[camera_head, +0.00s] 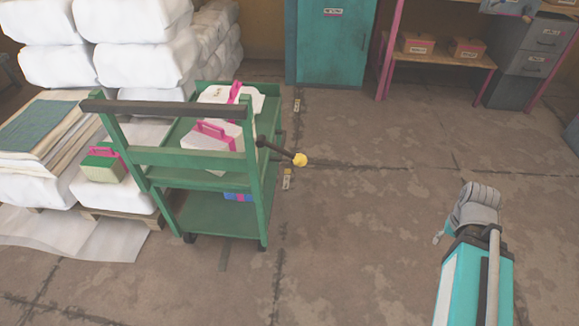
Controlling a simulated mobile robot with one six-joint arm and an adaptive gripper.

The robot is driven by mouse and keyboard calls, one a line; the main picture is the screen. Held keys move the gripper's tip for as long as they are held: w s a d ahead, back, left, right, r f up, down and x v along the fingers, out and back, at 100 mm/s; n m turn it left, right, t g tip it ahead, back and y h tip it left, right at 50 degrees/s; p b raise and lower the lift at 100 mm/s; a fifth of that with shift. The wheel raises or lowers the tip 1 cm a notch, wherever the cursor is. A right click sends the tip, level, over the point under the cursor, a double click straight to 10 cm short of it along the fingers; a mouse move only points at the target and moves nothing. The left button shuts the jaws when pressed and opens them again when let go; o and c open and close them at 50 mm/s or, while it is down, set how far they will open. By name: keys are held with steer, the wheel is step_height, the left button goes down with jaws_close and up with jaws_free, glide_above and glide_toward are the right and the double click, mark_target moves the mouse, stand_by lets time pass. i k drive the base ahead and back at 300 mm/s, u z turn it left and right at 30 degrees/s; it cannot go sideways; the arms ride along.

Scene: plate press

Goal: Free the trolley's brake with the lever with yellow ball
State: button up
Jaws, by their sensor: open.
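The green trolley (190,155) stands left of centre, its dark push handle (165,108) toward me. The brake lever is a dark rod (275,149) on the trolley's right side, pointing right and slightly down. It ends in a yellow ball (300,160). My arm (475,285) shows at the lower right, well to the right of the lever and apart from it.
White wrapped stacks (145,65) and a pallet (125,220) stand close on the trolley's left. Boxes with pink handles (210,135) sit on the trolley. A teal cabinet (335,40) and shelves (440,55) stand at the back. The floor between trolley and arm is clear.

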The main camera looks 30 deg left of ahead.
mark_target(299, 160)
steer(key=u, duration=1.25)
steer(key=k, duration=0.9)
steer(key=u, duration=0.05)
steer(key=i, duration=0.6)
